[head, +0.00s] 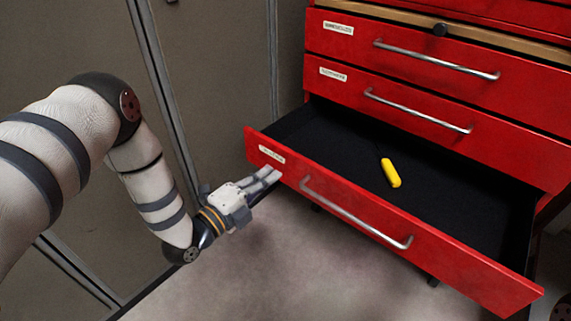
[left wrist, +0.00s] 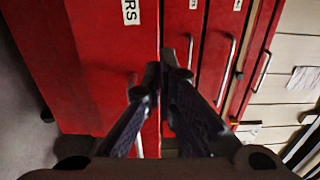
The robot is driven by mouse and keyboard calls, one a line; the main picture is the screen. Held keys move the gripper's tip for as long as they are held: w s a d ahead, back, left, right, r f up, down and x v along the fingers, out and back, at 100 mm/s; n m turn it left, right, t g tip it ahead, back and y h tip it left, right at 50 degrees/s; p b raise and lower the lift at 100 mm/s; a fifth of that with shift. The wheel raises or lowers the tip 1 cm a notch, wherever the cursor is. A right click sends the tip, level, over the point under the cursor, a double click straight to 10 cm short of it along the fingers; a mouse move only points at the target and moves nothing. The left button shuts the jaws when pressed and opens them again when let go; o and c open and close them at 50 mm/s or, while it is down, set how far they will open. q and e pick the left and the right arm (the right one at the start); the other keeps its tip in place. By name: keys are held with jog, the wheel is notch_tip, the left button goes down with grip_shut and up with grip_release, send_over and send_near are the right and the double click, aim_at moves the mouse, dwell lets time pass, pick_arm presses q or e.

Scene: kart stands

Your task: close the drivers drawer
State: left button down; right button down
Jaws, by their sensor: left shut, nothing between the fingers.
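The drivers drawer (head: 450,263) is the lowest red drawer in view of the cabinet. It is pulled well out, and its black interior (head: 455,185) shows. A yellow-handled screwdriver (head: 391,174) lies inside. My left gripper (head: 274,176) is shut and empty at the left part of the drawer's front, just below its label (head: 271,154) and left of its silver handle (head: 350,213). I cannot tell whether the fingertips touch the front. The left wrist view shows the fingers (left wrist: 168,72) together before the red front (left wrist: 105,50).
Two red drawers with silver handles (head: 415,110) above are shut. A wooden strip (head: 480,32) runs above them. Grey wall panels (head: 220,70) stand left of the cabinet. The floor (head: 290,260) before the drawer looks clear.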

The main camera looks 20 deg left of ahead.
aim_at(287, 163)
pick_arm(q)
jog(key=x, duration=0.6)
jog(key=shift+w+d+b, duration=0.1)
jog(key=shift+w+b, duration=0.15)
jog(key=shift+b, duration=0.15)
pick_arm(e)
jog(key=shift+s+f, duration=0.2)
jog(key=shift+f, duration=0.25)
